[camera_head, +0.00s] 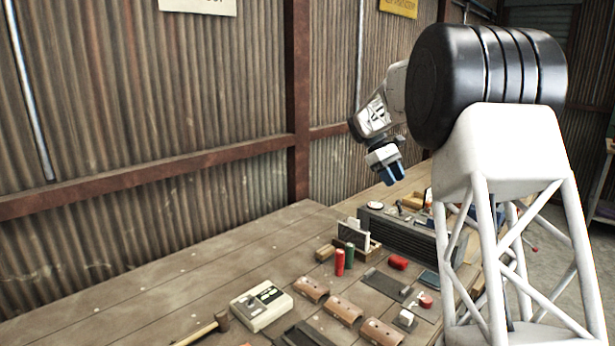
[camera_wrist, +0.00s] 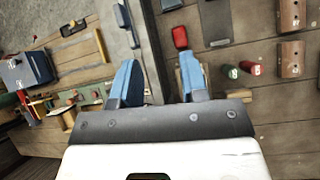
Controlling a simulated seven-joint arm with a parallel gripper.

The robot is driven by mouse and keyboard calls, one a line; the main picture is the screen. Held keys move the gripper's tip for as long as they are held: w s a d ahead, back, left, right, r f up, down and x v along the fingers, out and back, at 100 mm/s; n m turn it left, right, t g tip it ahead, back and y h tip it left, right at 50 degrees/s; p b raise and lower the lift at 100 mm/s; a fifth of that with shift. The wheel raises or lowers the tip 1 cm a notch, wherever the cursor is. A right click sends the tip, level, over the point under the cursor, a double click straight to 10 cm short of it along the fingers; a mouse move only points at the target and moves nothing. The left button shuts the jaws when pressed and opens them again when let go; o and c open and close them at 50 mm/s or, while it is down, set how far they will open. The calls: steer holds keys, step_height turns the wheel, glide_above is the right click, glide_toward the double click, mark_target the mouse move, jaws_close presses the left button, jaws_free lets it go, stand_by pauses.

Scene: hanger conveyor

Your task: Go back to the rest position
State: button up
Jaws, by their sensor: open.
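My gripper (camera_head: 393,174) has blue fingers and hangs in the air above the far part of the wooden workbench in the head view. In the wrist view my gripper (camera_wrist: 158,82) shows its two blue fingers spread apart with nothing between them. The bench surface and a long dark grey case lie below the fingers. Part of my arm is hidden behind the black roller on the white frame in the head view.
The wooden bench (camera_head: 150,275) holds a red cylinder (camera_head: 339,262), a green cylinder (camera_head: 350,255), a cream box (camera_head: 262,305), a mallet (camera_head: 208,329) and several brown curved pieces (camera_head: 343,309). A corrugated wall (camera_head: 150,100) stands behind. The bench's left part is mostly clear.

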steer(key=s+a+r+m+t+y, duration=0.2)
steer(key=s, duration=1.3)
steer(key=s+a+r+m+t+y, duration=0.1)
steer(key=s+a+r+m+t, duration=0.1)
steer(key=s, duration=1.4)
steer(key=s+a+f+m+t+y, duration=0.1)
steer(key=s+f, duration=0.2)
steer(key=s, duration=0.6)
steer(key=s+a+f+m+t, duration=0.1)
steer(key=s+f, duration=0.3)
steer(key=s, duration=0.5)
steer(key=s+a+f+m+t+y, duration=0.1)
steer(key=s+f, duration=0.2)
steer(key=s, duration=0.5)
steer(key=shift+s+a+f+m+y, duration=0.3)
steer(key=shift+s+a+f+m, duration=0.05)
steer(key=shift+s+a+m, duration=0.05)
